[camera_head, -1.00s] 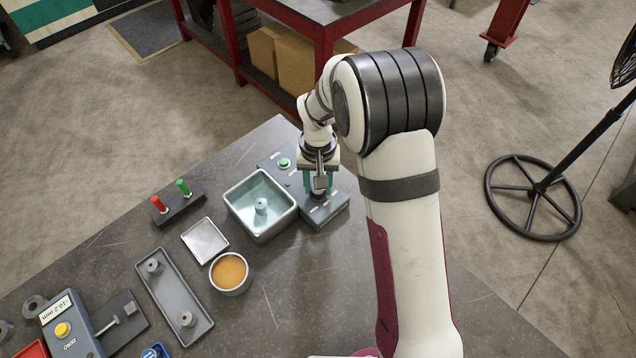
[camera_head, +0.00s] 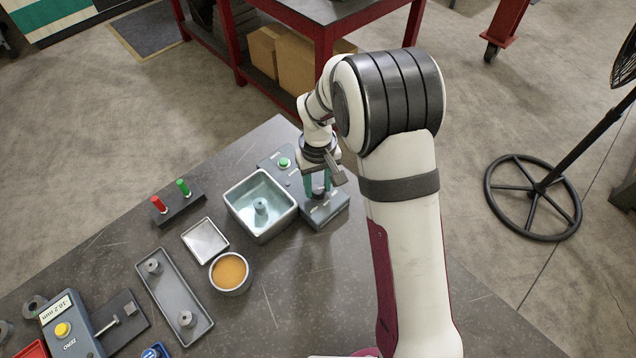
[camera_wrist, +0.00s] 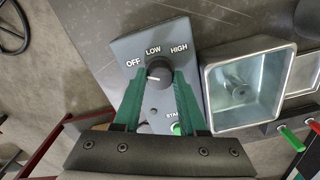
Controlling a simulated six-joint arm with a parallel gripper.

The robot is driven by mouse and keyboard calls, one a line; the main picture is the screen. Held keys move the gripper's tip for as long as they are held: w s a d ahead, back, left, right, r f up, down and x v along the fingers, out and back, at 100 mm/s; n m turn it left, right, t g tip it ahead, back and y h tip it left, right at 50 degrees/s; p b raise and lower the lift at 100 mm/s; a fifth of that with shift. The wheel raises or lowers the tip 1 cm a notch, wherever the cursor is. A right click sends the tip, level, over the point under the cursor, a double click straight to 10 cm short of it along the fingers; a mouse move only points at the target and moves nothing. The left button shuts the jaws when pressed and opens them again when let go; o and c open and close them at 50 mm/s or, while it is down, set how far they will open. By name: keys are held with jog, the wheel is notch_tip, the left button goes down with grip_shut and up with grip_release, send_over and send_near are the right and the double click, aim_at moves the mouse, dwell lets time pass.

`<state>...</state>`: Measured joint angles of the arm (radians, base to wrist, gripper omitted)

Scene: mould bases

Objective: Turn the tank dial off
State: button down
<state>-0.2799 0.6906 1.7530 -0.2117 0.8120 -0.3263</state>
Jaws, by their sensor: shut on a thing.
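The tank dial (camera_wrist: 158,70) is a dark round knob on a grey control panel (camera_wrist: 205,55), below the printed words OFF, LOW and HIGH. My gripper (camera_wrist: 161,78) is shut on the dial, with one green finger on each side of it. A pale mark shows on the knob, but I cannot tell for sure which word it points to. In the head view my gripper (camera_head: 318,192) reaches down to the panel (camera_head: 326,211), and its fingers mostly hide the dial. The square metal tank (camera_head: 262,233) stands just left of the panel, with a post inside.
A green START button (camera_head: 284,162) sits on the panel behind the dial. Left of the tank are a stand with red and green handles (camera_head: 180,208), a small square tray (camera_head: 205,240), an orange-filled bowl (camera_head: 229,288) and a long tray (camera_head: 176,305).

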aim_at(318, 188)
jog(key=shift+c, duration=2.3)
grip_release()
notch_tip(318, 188, up, 16)
jog(key=shift+f, duration=0.1)
jog(key=s+d+r+m, duration=0.2)
jog(key=s+d, duration=0.1)
jog(key=s, duration=0.3)
jog(key=s+d+r+m, duration=0.2)
jog(key=s+d+m, duration=0.1)
jog(key=s, duration=0.3)
jog(key=s+d+f+m+y, duration=0.1)
jog(key=s+m, duration=0.4)
jog(key=s, duration=1)
notch_tip(318, 188, down, 2)
jog(key=shift+s+d+f+y, duration=0.1)
jog(key=shift+s+d+y, duration=0.05)
jog(key=shift+d+y, duration=0.35)
